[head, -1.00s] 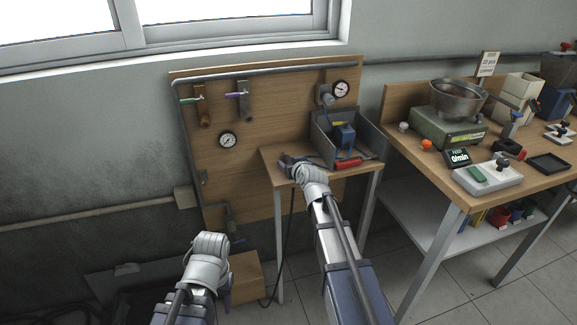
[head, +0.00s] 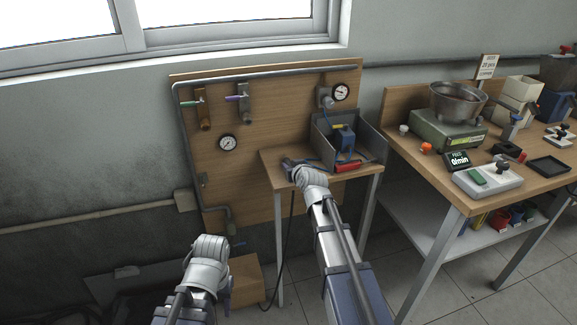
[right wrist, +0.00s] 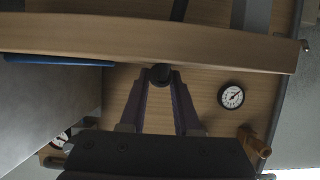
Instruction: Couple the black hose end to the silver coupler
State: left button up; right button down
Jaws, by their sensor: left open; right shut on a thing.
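The black hose (head: 290,215) hangs down past the front of the small table. My right gripper (head: 286,163) is at the left front part of that table, its fingers mostly hidden by its own wrist. In the right wrist view its two fingers close on a round black end (right wrist: 160,75), which looks like the hose end. A silver fitting with a purple lever (head: 244,103) is high on the wooden board, well apart from my right gripper; I cannot tell if it is the silver coupler. My left gripper (head: 222,280) is open, low in front of the board, fingers mostly hidden.
A brass fitting with a green lever (head: 204,108) and a gauge (head: 228,143) are on the wooden board (head: 270,110). The small table (head: 270,164) carries a grey bin (head: 370,143) with a blue unit and a red-handled tool (head: 347,166). A workbench (head: 440,185) stands at right.

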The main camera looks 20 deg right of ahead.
aim_at(290, 165)
jog(key=shift+r, duration=0.1)
notch_tip(290, 165, up, 10)
jog(key=p, duration=1)
jog(key=s+a+r+m+p, duration=0.1)
jog(key=s+a+r+p, duration=0.4)
jog(key=s+a, duration=0.3)
jog(key=a, duration=0.3)
jog(key=shift+y, duration=0.4)
jog(key=shift+w, duration=0.2)
jog(key=shift+w+a, duration=0.15)
jog(key=shift+w, duration=2.65)
jog(key=shift+w, duration=1.65)
jog(key=c, duration=0.6)
grip_release()
